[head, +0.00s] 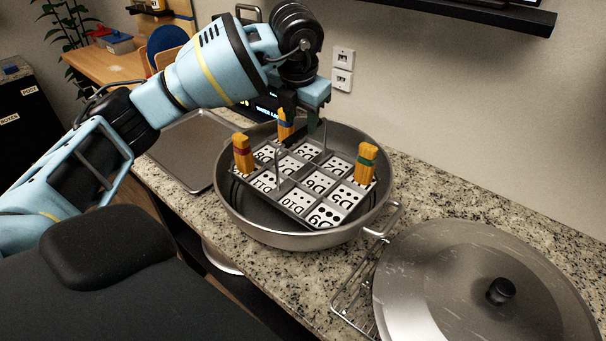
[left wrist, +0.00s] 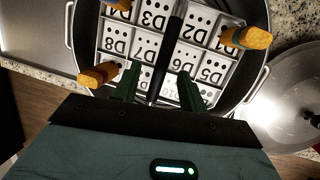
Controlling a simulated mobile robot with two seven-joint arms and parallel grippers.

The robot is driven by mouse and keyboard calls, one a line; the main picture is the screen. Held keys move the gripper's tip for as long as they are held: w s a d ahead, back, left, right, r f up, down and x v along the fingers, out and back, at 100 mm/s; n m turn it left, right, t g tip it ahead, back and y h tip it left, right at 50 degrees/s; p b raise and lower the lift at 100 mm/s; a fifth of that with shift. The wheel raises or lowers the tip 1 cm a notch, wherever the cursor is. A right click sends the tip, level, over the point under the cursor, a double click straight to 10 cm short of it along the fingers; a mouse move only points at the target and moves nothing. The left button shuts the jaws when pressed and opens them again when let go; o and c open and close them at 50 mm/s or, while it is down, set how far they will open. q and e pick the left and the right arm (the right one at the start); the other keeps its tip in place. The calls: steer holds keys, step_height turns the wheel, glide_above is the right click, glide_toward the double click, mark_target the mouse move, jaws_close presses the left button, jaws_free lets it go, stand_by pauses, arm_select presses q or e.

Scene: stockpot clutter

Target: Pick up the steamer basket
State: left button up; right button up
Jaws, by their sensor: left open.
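The steamer basket (head: 297,201) looks like a divided metal insert with white tiles marked with dots and labels. It sits inside a wide steel stockpot (head: 288,241). My left gripper (head: 302,121) is over the far part of the basket, pointing down and open. In the left wrist view its fingers (left wrist: 157,82) lie either side of the bar's line; I cannot tell whether they touch it. My right gripper is out of view.
Orange posts with coloured bands (head: 243,155) (head: 366,164) stand at the basket's edges. A large lid (head: 455,270) rests on a wire rack (head: 352,297) at right. A flat metal tray (head: 187,150) lies left of the pot on the granite counter (head: 422,195). The wall is close behind.

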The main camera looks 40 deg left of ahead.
mark_target(303, 129)
arm_select(q)
steer(key=shift+x, duration=2.35)
steer(key=shift+w+d+f, duration=0.1)
steer(key=shift+d+f, duration=0.1)
steer(key=shift+f, duration=0.05)
jaws_close()
steer(key=shift+r, duration=0.1)
